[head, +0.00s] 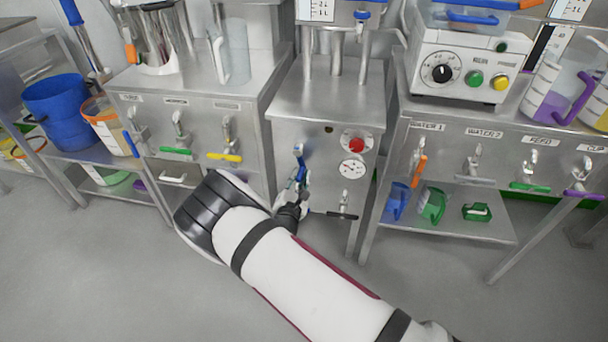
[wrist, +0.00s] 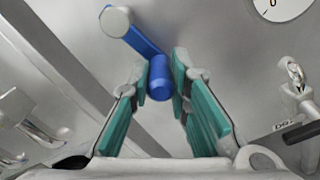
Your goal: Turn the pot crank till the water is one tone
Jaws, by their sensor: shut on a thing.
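The blue crank (head: 300,165) is on the front panel of the middle steel cabinet (head: 325,100). In the wrist view its blue arm (wrist: 138,38) runs from a pale round hub at the upper left down to a blue knob (wrist: 160,78). My gripper (head: 297,190) reaches the crank from below. In the wrist view its teal-padded fingers (wrist: 165,84) are closed on the knob, one on each side, near their tips. The pot's water cannot be made out in either view.
A red button (head: 352,141) and a round gauge (head: 352,169) sit right of the crank, with a black-handled tap (head: 343,205) below. Benches with coloured-handled taps flank the cabinet. A blue bucket (head: 58,110) stands at the left. The floor in front is clear.

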